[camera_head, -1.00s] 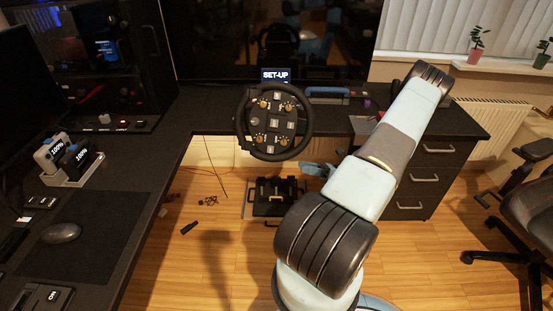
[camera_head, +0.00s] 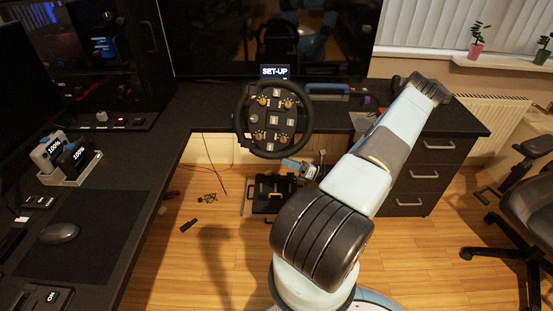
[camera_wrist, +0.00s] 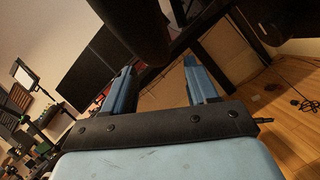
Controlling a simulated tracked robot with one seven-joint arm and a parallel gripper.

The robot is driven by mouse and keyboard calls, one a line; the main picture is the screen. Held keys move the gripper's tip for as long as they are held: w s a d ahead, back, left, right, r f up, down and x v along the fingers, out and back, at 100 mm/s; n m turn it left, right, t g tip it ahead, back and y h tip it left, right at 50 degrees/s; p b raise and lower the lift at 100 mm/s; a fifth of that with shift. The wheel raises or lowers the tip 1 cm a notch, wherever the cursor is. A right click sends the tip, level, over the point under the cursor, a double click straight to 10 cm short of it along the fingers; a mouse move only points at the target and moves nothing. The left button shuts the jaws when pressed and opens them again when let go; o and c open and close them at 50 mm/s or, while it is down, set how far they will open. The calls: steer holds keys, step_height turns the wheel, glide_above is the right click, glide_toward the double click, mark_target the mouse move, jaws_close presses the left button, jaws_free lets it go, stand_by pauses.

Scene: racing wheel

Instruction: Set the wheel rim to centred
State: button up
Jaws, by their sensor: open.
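The black racing wheel rim (camera_head: 308,121) stands at the desk's front edge, in the middle of the head view. Its hub carries several buttons and knobs. It looks nearly level; a small turn is hard to judge. My gripper (camera_head: 292,164) is just below the rim's lower right, apart from it in the head view. In the wrist view, my gripper (camera_wrist: 160,75) has its two blue fingers apart with nothing between them. A dark curved part, probably the rim (camera_wrist: 139,36), hangs close beyond the fingertips; contact cannot be told.
A small screen reading SET-UP (camera_head: 275,72) sits behind the wheel. Black pedals (camera_head: 270,194) stand on the floor below. A drawer cabinet (camera_head: 425,172) is at the right, and the desk (camera_head: 125,195) runs along the left. An office chair (camera_head: 515,215) stands far right.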

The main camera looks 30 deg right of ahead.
mark_target(277, 158)
steer(key=shift+x, duration=2.35)
steer(key=shift+c, duration=0.3)
jaws_close()
